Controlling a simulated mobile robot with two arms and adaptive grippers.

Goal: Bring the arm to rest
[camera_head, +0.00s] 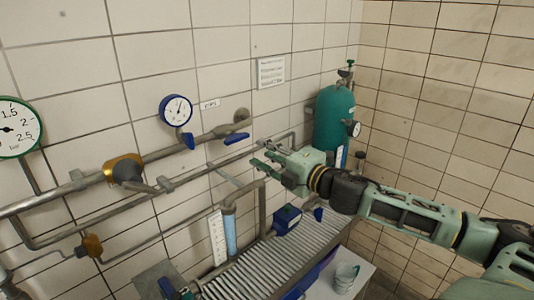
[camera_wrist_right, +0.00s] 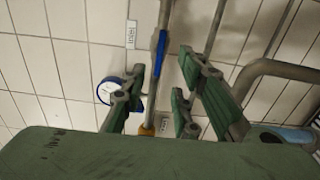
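My right arm reaches in from the right in the head view. Its pale green right gripper (camera_head: 263,154) is raised in front of the tiled wall, close to the grey pipes. The fingers are spread apart and no object shows held between them. In the right wrist view, the right gripper (camera_wrist_right: 168,82) also shows its green finger pads apart. A blue lever (camera_wrist_right: 160,52) on a pipe appears between and beyond them. In the head view, a blue lever (camera_head: 236,138) sits on the upper pipe just left of the gripper. My left gripper is in neither view.
A teal tank (camera_head: 333,118) stands at the back right. A blue-rimmed gauge (camera_head: 176,110) and a green-rimmed gauge (camera_head: 17,128) are on the left. Free room lies before the right wall.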

